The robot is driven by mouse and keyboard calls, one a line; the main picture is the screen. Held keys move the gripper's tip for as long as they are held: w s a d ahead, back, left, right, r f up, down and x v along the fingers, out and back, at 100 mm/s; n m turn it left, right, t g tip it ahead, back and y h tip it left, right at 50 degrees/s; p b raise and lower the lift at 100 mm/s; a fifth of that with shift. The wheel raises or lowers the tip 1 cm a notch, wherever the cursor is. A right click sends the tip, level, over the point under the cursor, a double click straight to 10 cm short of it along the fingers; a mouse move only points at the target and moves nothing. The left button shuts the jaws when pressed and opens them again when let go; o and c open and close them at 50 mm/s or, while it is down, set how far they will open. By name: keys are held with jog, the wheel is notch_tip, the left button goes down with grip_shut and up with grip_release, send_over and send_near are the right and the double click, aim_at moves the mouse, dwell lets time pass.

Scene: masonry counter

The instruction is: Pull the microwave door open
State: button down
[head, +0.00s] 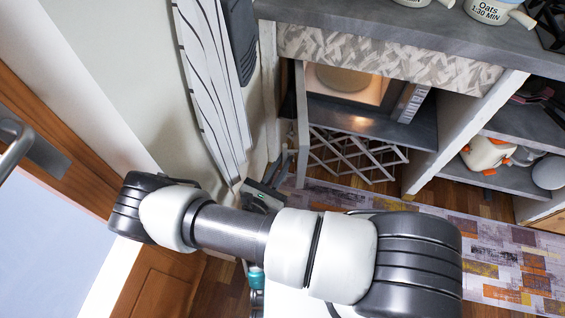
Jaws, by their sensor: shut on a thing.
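The microwave (411,103) sits in a bay under the counter in the head view. Its lit inside and pale turntable (342,80) show, so the door stands open. The door (302,115) is seen nearly edge-on, swung out from the microwave's left side. My gripper (284,168) is at the outer end of the door, low and left of the microwave. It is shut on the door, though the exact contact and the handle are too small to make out. My own arm covers the lower middle of the view.
A grey counter (400,30) with mugs (490,10) runs above. A crossed lattice (350,155) is below the microwave. Shelves with a white and orange object (486,152) are to the right. A wall stands close left of my gripper. A patterned rug (490,245) covers the floor.

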jog(key=shift+w+r, duration=0.1)
jog(key=shift+w, duration=0.15)
jog(key=c, duration=1.8)
grip_release()
jog(key=shift+s, duration=0.1)
jog(key=p+v, duration=0.1)
jog(key=v, duration=1.6)
jog(key=shift+a, duration=0.15)
jog(key=shift+s, duration=0.1)
